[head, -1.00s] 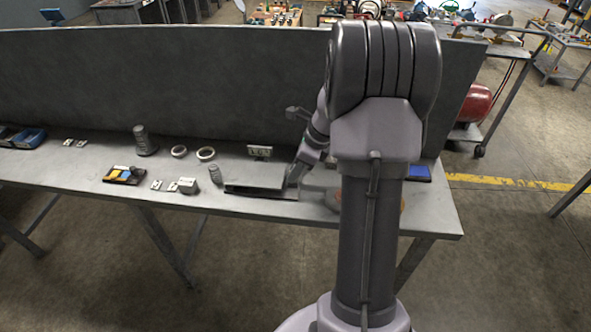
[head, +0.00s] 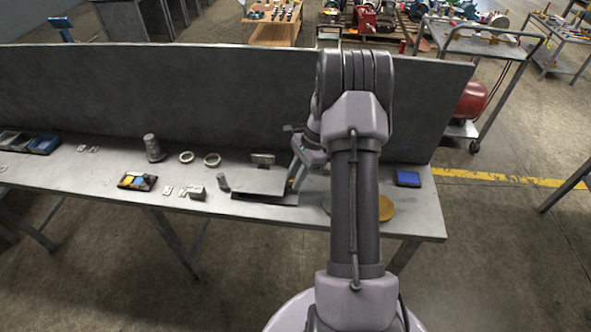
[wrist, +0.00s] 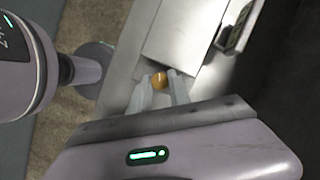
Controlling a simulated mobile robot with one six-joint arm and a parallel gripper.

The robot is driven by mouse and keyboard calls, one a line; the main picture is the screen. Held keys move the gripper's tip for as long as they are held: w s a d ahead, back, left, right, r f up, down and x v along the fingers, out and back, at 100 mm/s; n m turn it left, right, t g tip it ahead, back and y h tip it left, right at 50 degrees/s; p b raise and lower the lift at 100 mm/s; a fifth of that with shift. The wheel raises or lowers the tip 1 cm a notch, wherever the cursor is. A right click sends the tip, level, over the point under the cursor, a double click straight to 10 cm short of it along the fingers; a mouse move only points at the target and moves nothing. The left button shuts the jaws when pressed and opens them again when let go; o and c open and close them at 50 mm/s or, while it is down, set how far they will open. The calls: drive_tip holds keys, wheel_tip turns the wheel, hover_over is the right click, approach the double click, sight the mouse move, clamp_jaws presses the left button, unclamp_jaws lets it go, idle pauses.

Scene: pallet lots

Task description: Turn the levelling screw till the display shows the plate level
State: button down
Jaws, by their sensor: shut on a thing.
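The levelling screw shows as a round brass-coloured knob (wrist: 160,79) at the plate's edge in the wrist view. My gripper (wrist: 161,82) is shut on it, one finger on each side. The flat grey plate (head: 262,182) lies on the bench left of my gripper in the head view, and its corner fills the upper middle of the wrist view (wrist: 185,35). The small display (head: 263,159) stands behind the plate. It also shows at an angle in the wrist view (wrist: 236,28). I cannot read it in either view. In the head view my arm hides part of the bench.
A blue tray (head: 407,178) lies right of my arm. A tall grey panel (head: 200,95) runs behind.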

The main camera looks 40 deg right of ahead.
drive_tip(key=shift+w+r+n+g+p, duration=0.15)
drive_tip(key=shift+n+g+p, duration=0.65)
drive_tip(key=shift+n+p, duration=0.8)
drive_tip(key=shift+n, duration=0.4)
drive_tip(key=c, duration=1.2)
unclamp_jaws()
